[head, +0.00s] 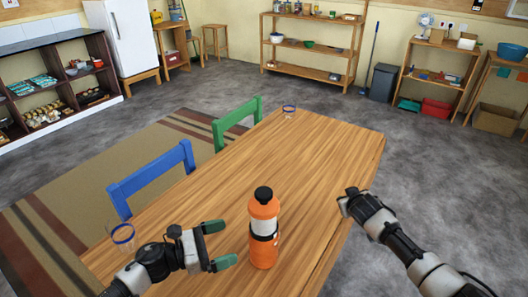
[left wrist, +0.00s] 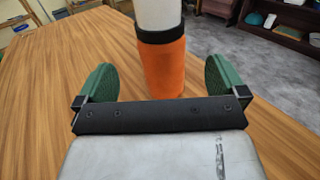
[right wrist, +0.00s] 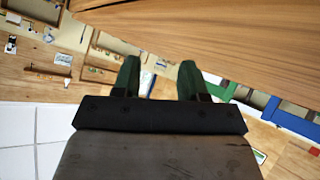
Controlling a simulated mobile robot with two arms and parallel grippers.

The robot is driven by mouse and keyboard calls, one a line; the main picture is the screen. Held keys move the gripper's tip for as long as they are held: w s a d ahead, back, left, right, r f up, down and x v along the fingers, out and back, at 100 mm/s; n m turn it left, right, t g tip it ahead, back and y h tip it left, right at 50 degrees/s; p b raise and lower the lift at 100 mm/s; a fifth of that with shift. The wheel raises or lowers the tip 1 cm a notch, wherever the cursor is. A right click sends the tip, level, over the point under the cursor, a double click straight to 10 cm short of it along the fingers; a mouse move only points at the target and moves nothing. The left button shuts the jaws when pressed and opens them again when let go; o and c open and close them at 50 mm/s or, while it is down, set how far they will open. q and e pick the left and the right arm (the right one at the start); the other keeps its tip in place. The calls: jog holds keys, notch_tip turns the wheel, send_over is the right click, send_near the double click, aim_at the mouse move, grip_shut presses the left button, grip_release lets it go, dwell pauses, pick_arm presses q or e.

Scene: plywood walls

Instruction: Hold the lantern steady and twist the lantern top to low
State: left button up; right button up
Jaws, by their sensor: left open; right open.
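The lantern (head: 263,252) stands upright on the wooden table (head: 300,165). It has an orange body, a white and black middle band and a black knob on top (head: 263,194). My left gripper (head: 219,245) is open and empty just left of the lantern, its green fingers pointing at it. In the left wrist view the lantern's orange base (left wrist: 163,68) stands ahead between the fingers; its top is cut off. My right gripper (right wrist: 159,80) is open and empty in the right wrist view.
A glass with a blue rim (head: 122,236) stands at the table's near left, and another (head: 289,111) at the far end. A blue chair (head: 150,178) and a green chair (head: 237,122) stand along the left side. The table around the lantern is otherwise clear.

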aim_at(263, 230)
jog(key=a+r+n+g+y, duration=0.3)
jog(key=a+r+g, duration=0.1)
jog(key=a+r, duration=1.4)
pick_arm(q)
jog(key=x, duration=1)
jog(key=shift+w+d, duration=0.1)
jog(key=shift+d, duration=0.25)
pick_arm(e)
jog(key=s+a+r+n+g+h, duration=0.1)
jog(key=s+a+r+n+g, duration=0.2)
jog(key=s, duration=0.4)
jog(key=s+a+r+n+g+h, duration=0.1)
jog(key=s+a+r+n+g, duration=0.2)
jog(key=s+a+r, duration=0.3)
notch_tip(263, 230, up, 2)
jog(key=shift+s+r+n+g, duration=0.15)
jog(key=shift+s+n+g, duration=0.2)
jog(key=shift+s, duration=0.6)
pick_arm(q)
jog(key=shift+c, duration=0.2)
